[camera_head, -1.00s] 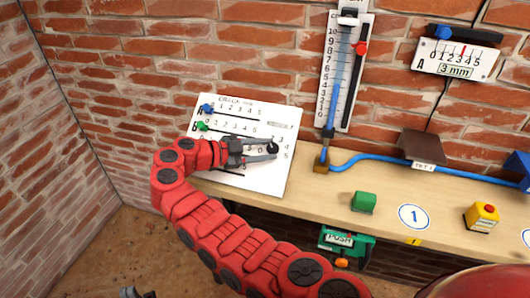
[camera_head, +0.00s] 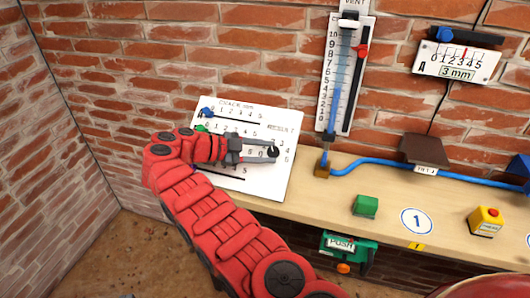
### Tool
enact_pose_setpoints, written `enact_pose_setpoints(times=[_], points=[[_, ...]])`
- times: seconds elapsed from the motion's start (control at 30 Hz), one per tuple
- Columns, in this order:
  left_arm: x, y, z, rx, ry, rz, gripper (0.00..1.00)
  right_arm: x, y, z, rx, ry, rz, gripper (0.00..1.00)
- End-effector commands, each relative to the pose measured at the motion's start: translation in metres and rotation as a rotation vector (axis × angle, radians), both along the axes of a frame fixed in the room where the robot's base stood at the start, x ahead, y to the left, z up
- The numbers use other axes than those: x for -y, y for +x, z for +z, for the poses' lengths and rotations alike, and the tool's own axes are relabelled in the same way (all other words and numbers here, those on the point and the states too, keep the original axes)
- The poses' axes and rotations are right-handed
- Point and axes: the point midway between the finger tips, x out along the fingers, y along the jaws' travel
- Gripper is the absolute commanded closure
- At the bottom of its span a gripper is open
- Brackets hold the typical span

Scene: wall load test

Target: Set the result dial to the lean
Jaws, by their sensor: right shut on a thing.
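A white record board (camera_head: 285,118) leans on the wall at the left end of the shelf. It is lettered "CRACK mm" and carries a blue slider (camera_head: 207,113), a green slider (camera_head: 201,128) and a dial marked "RESULT" at its right side. The black dial knob (camera_head: 273,151) sits among the dial's numbers. My right gripper (camera_head: 268,153) reaches over the board from below and is shut on the knob. Its fingers and wrist hide part of the board's lower rows. My left gripper is not in view.
A gauge with blue liquid (camera_head: 334,105) and a red marker (camera_head: 362,50) hangs on the wall. A blue tube (camera_head: 385,172) runs along the shelf (camera_head: 330,205). A green block (camera_head: 365,206), a yellow box with a red button (camera_head: 487,221) and a crack gauge (camera_head: 455,65) are further right.

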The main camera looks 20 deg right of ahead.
Motion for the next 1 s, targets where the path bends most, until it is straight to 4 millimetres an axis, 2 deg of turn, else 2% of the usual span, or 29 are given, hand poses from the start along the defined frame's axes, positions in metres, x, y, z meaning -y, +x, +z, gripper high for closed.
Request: enact_pose_setpoints(times=[0.53,0.57,0.67,0.7,1.0], points=[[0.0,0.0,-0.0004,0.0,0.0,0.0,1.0,0.0009,-0.0006,-0.0009,0.0,0.003,-0.007,1.0],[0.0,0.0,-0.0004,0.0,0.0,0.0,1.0,0.0009,-0.0006,-0.0009,0.0,0.003,-0.007,0.5],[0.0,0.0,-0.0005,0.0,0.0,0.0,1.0,0.0007,-0.0004,-0.0007,0.0,0.003,-0.006,0.32],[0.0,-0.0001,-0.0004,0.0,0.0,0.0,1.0,0.0007,-0.0003,-0.0005,0.0,0.003,-0.006,0.27],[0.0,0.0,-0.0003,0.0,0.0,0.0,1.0,0.0002,-0.0001,0.0001,0.001,0.003,-0.005,0.27]])
